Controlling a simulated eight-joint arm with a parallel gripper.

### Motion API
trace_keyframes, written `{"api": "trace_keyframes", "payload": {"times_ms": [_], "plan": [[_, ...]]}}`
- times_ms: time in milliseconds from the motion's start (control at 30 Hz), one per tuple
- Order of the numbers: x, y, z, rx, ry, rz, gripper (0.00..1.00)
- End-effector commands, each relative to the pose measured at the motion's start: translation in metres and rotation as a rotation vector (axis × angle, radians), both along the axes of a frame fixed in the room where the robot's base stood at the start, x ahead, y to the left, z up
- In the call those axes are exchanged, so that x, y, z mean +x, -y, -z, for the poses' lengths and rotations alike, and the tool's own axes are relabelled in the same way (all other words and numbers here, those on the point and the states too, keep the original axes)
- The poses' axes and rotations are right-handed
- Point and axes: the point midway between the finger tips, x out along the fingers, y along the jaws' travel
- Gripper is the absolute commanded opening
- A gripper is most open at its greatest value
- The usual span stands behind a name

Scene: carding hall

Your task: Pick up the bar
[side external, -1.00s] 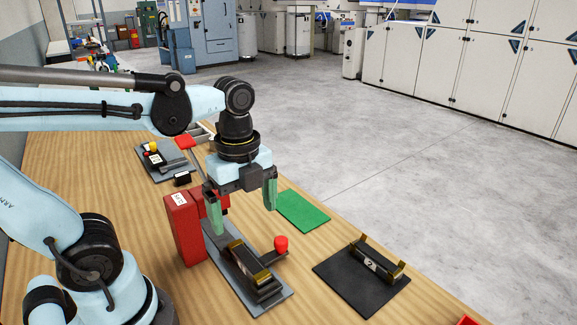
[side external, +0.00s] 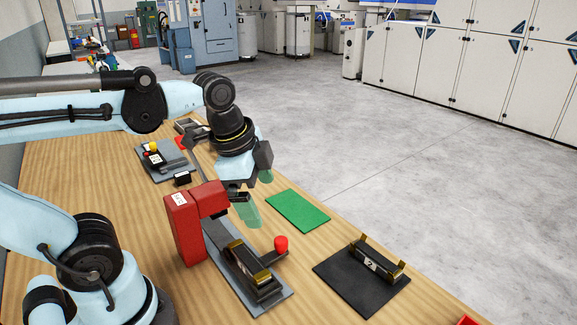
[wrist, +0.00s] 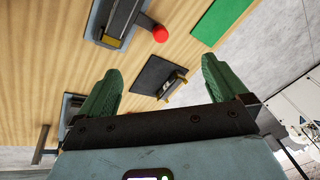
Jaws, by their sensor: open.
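A dark bar-like piece with brass ends (side external: 255,262) lies on a grey plate (side external: 280,301) by a red press. A similar dark piece (side external: 375,264), labelled 2 and brass-ended, sits on a black mat (side external: 335,283). I cannot tell which is the bar. My gripper (side external: 256,195) is open, empty and tilted, above the table behind the red press head. In the wrist view my gripper (wrist: 163,68) has its green fingers spread wide; the black mat (wrist: 145,76) and its piece (wrist: 174,82) show between them, some way off.
The red press (side external: 183,225) stands close in front of my gripper. A red knob (side external: 281,243) sticks up beside the grey plate. A flat green mat (side external: 298,212) lies to the right. A small grey fixture (side external: 160,160) stands at the back left.

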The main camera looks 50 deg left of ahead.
Motion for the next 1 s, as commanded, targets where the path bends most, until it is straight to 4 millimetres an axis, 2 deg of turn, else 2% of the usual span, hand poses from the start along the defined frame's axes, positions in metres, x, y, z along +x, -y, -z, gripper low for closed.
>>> {"api": "trace_keyframes", "payload": {"times_ms": [200, 400, 433, 667, 1000], "plan": [[0.015, 0.0, 0.019, -0.184, 0.187, -0.441, 1.0], [0.021, -0.001, 0.026, -0.325, 0.281, -0.677, 1.0], [0.022, 0.0, 0.026, -0.339, 0.289, -0.695, 0.98], [0.023, -0.001, 0.027, -0.367, 0.303, -0.738, 0.63], [0.023, 0.0, 0.027, -0.37, 0.295, -0.751, 0.62]]}}
